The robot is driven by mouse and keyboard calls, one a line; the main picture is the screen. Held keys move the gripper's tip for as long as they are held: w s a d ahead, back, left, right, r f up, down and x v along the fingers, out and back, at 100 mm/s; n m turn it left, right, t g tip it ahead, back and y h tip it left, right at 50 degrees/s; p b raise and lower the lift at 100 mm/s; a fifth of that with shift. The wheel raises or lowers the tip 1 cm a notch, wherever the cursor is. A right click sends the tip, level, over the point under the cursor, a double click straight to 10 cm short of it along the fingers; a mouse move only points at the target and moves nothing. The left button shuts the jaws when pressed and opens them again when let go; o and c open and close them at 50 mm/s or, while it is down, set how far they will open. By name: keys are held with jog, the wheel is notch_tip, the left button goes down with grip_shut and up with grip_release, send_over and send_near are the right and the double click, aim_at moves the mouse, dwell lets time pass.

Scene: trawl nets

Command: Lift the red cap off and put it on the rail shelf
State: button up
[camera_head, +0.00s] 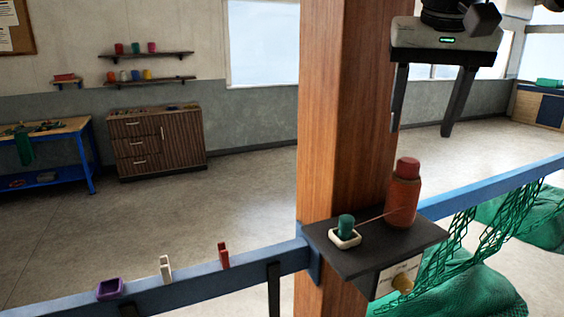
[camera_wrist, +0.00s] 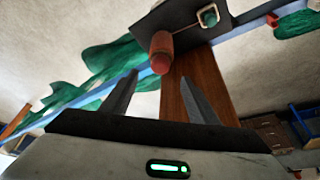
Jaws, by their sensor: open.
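The red cap (camera_head: 408,168) sits on top of a red-orange bottle (camera_head: 403,203), which stands upright at the back right of the dark rail shelf (camera_head: 368,257). My gripper (camera_head: 421,133) is open and empty, above the bottle and apart from it. In the wrist view the cap (camera_wrist: 161,65) shows just beyond and between the fingertips (camera_wrist: 160,76), with the bottle (camera_wrist: 161,44) behind it. A thin reddish line runs from the bottle toward a green piece (camera_head: 346,222) in a white dish (camera_head: 344,240) on the shelf.
A wooden post (camera_head: 340,110) stands close left of the gripper and behind the shelf. The blue rail (camera_head: 200,286) carries a purple cup (camera_head: 110,289), a white clip (camera_head: 165,268) and a red clip (camera_head: 223,256). Green net (camera_head: 485,225) hangs right. The shelf's front middle is bare.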

aim_at(410, 161)
jog(key=x, duration=0.9)
jog(key=shift+s+a, duration=0.1)
jog(key=c, duration=1.1)
